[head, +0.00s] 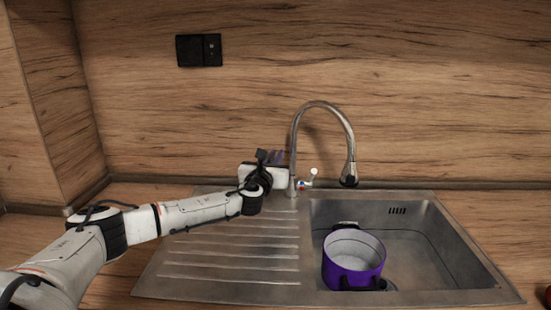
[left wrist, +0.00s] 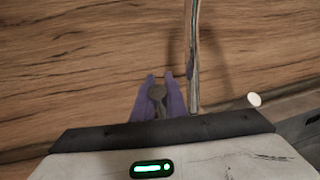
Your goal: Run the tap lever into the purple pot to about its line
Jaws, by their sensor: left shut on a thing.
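The purple pot (head: 353,262) stands upright in the sink basin, its pale inside open to view. A thin line runs around its inner wall; I cannot tell a water level. The chrome tap (head: 295,140) arches over the basin, with its spout head (head: 349,174) above and behind the pot. No stream shows. The tap lever (head: 313,174) has a pale tip and sits right of the tap's base; the tip also shows in the left wrist view (left wrist: 254,99).
The steel sink (head: 420,293) has a ribbed drainboard (head: 235,262) on the left, which is clear. A wooden splashback (head: 440,90) stands close behind the tap, with a black socket (head: 199,50). A red thing (head: 548,296) shows at the right edge.

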